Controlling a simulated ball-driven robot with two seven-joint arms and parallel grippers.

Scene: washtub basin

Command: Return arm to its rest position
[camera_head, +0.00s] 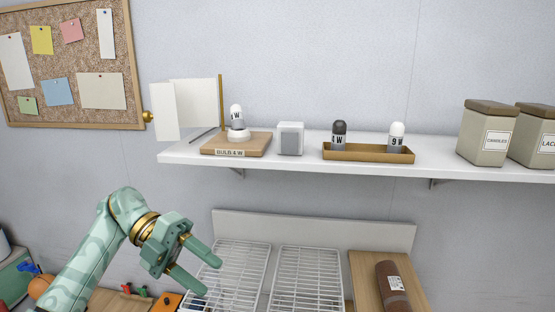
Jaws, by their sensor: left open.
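My left arm comes in from the lower left in the head view. Its green left gripper (213,276) is open, with its two fingers apart and nothing between them. It is in front of the left white wire rack (240,262), below the wall shelf. The gripper is clear of the things on the shelf. My right gripper is not in view.
A white shelf (300,167) holds a wooden bulb stand (255,148), a small grey-white box (290,138), a brown tray (368,154) with two bulbs, and canisters (486,135). Below are a second wire rack (308,275) and a brown roll (391,290) on a wooden board.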

